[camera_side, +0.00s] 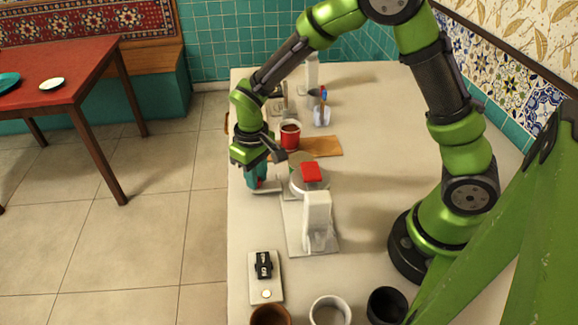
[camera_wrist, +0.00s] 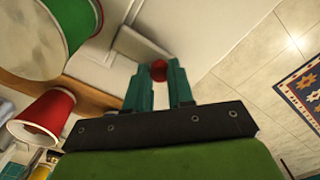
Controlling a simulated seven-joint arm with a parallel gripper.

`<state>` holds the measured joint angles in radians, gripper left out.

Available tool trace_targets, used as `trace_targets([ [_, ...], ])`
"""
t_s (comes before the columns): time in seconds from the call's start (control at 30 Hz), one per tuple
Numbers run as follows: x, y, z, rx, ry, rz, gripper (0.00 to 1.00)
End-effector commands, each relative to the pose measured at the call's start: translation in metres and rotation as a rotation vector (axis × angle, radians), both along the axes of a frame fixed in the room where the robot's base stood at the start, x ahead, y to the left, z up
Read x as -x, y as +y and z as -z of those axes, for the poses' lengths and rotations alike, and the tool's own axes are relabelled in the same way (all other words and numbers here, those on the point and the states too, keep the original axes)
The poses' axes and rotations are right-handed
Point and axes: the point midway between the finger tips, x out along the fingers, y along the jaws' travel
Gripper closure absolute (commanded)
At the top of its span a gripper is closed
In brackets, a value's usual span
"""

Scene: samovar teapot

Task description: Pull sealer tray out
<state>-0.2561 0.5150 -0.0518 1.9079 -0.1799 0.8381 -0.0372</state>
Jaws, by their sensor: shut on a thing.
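The sealer (camera_side: 318,215) is a white machine with a red block (camera_side: 311,172) on top, near the middle of the counter. Its pale tray (camera_wrist: 138,45) shows in the wrist view, with a round red knob (camera_wrist: 159,69) at its near end. My gripper (camera_side: 257,183) is low at the counter's left edge, left of the sealer. In the wrist view its teal fingers (camera_wrist: 159,83) are shut on the red knob, one on each side. I cannot tell how far the tray sits inside the sealer.
A red cup (camera_side: 290,135) stands on the counter behind my gripper, near a wooden board (camera_side: 320,147). A small device with a black top (camera_side: 263,266) and several cups line the front. The tiled floor (camera_side: 150,235) is open left of the counter.

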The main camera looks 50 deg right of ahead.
Motion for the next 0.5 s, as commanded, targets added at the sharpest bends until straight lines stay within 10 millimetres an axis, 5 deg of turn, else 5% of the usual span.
trace_targets([
  [0.07, -0.0008, -0.0001, -0.0012, 0.001, -0.004, -0.002, 1.00],
  [0.1, -0.0008, 0.0000, -0.0012, 0.001, -0.004, -0.002, 0.71],
  [0.23, -0.0004, 0.0002, -0.0009, 0.001, -0.003, -0.002, 0.52],
  [0.5, 0.0001, 0.0004, -0.0007, 0.000, -0.001, -0.001, 0.51],
])
